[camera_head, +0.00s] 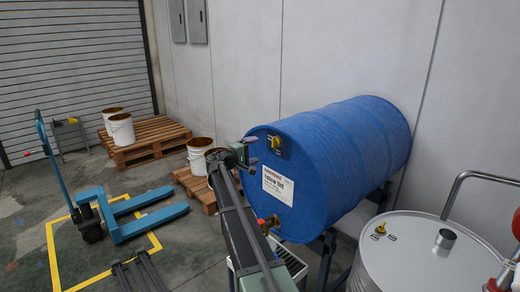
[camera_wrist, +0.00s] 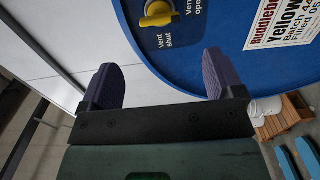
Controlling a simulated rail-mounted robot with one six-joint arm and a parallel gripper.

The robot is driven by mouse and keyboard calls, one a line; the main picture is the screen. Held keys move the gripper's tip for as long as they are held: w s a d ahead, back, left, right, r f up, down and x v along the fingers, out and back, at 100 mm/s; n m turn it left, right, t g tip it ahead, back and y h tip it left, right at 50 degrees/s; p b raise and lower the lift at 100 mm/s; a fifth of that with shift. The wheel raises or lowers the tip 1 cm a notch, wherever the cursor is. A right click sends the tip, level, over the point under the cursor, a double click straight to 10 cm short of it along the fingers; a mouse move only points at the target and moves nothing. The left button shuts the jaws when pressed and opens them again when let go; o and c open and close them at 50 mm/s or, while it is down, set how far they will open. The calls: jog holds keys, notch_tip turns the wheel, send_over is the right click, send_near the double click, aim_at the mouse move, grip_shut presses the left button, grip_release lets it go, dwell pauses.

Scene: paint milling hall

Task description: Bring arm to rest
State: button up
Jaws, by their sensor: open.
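My arm reaches out from the bottom of the head view. My gripper (camera_head: 252,151) is at its end, in front of the upper left edge of the blue drum (camera_head: 350,150). In the wrist view my gripper (camera_wrist: 160,85) has two dark purple fingers set wide apart with nothing between them. The drum lies on its side. Its yellow vent knob (camera_wrist: 158,14) is just beyond the fingers, beside printed words "Vent shut" and "Vent open". I see no contact between fingers and knob.
A steel tank (camera_head: 420,262) stands at right. A blue pallet jack (camera_head: 140,215) and wooden pallets (camera_head: 150,143) with white buckets (camera_head: 121,129) are at left.

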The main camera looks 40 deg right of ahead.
dwell(0.3)
jog(key=s+a+f+m+g+y, duration=0.2)
jog(key=s+a+f+m+y, duration=0.1)
jog(key=s+a+f+y, duration=0.85)
jog(key=s+a, duration=0.6)
jog(key=a, duration=0.1)
jog(key=s+a+f+n+y, duration=0.1)
jog(key=s+a+f+y, duration=0.2)
jog(key=s+a, duration=0.4)
jog(key=s+a+f+y, duration=0.2)
jog(key=s+a, duration=0.6)
jog(key=a, duration=0.5)
jog(key=shift+s+f+n+y, duration=0.3)
jog(key=shift+f+y, duration=0.05)
jog(key=shift+y, duration=0.4)
